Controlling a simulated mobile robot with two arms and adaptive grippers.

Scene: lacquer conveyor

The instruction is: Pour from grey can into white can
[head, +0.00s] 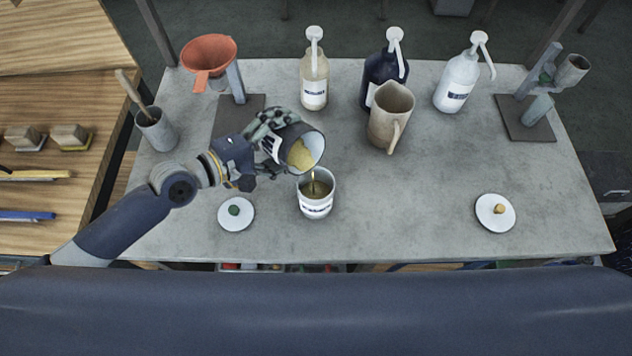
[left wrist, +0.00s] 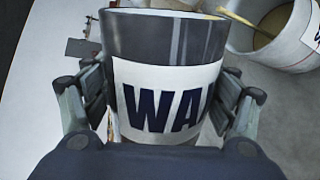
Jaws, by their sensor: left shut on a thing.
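My left gripper (head: 268,146) is shut on the grey can (head: 313,139), tilted to the right above the white can. Yellowish liquid shows inside the grey can, and a thin stream runs from its lip into the white can (head: 316,208). The white can stands upright on the table with dark yellowish liquid inside. In the left wrist view the grey can (left wrist: 165,38) sits between both fingers, its white label facing the camera, and the white can (left wrist: 290,42) is at the upper right with the stream entering it. My right gripper is not in view.
Round lids, one with a green knob (head: 234,210) and one with a yellow knob (head: 499,209), lie left and right on the grey table (head: 420,220). A beige jug (head: 388,118), pump bottles (head: 460,82) and an orange funnel (head: 209,53) stand behind.

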